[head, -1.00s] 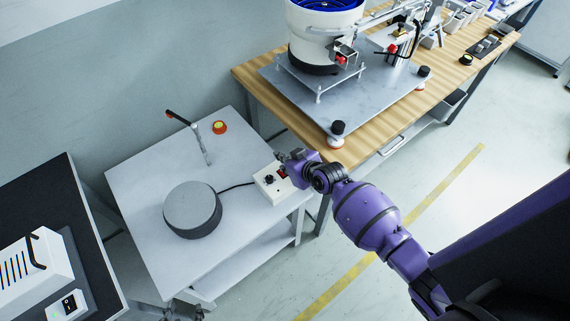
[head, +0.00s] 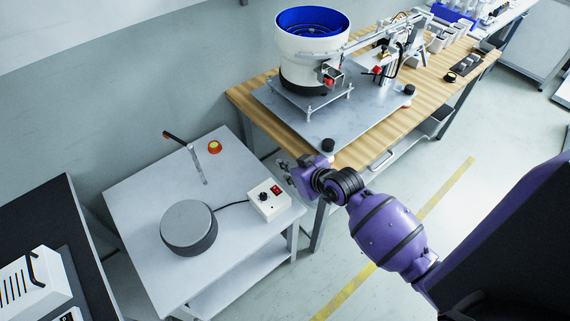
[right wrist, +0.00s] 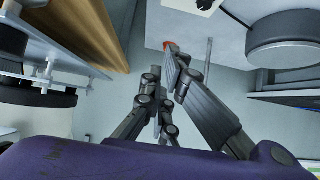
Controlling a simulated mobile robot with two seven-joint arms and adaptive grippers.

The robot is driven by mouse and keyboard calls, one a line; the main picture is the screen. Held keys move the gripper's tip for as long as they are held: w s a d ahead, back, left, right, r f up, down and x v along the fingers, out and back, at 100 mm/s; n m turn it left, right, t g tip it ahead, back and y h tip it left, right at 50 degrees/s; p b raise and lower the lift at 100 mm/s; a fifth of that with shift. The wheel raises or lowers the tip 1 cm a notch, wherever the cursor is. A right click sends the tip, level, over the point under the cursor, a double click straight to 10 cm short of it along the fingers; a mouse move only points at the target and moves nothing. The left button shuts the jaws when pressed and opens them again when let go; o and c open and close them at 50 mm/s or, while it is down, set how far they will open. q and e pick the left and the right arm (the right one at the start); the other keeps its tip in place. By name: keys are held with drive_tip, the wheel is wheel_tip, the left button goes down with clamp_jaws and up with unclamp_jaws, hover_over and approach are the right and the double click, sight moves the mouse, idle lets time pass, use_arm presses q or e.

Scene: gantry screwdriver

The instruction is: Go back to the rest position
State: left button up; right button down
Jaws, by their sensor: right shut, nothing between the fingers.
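My right gripper (head: 286,170) is just beyond the right corner of the grey side table, beside the small white control box (head: 268,202) and apart from it in the picture. The box has a black knob and a red switch, and both are uncovered. In the right wrist view the gripper fingers (right wrist: 165,92) are shut with nothing between them. My left gripper is not in the head view.
The grey side table (head: 130,189) carries a dark round device (head: 188,227) and a red-yellow button (head: 214,147). The wooden bench (head: 245,99) behind holds a white feeder with a blue bowl (head: 314,50). Open floor lies to the right.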

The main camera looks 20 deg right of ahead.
drive_tip(key=shift+r, duration=0.1)
drive_tip(key=s+f+m+h, duration=0.1)
drive_tip(key=s+f, duration=0.3)
drive_tip(key=s, duration=0.6)
drive_tip(key=s+f+m+g+h, duration=0.1)
drive_tip(key=s+f, duration=0.3)
drive_tip(key=s, duration=0.6)
drive_tip(key=s+f+m+h, duration=0.1)
drive_tip(key=s+f, duration=0.2)
drive_tip(key=s, duration=0.7)
drive_tip(key=shift+d+f+m, duration=0.2)
drive_tip(key=shift+f+m, duration=0.1)
drive_tip(key=shift+f, duration=0.1)
drive_tip(key=shift+s, duration=0.1)
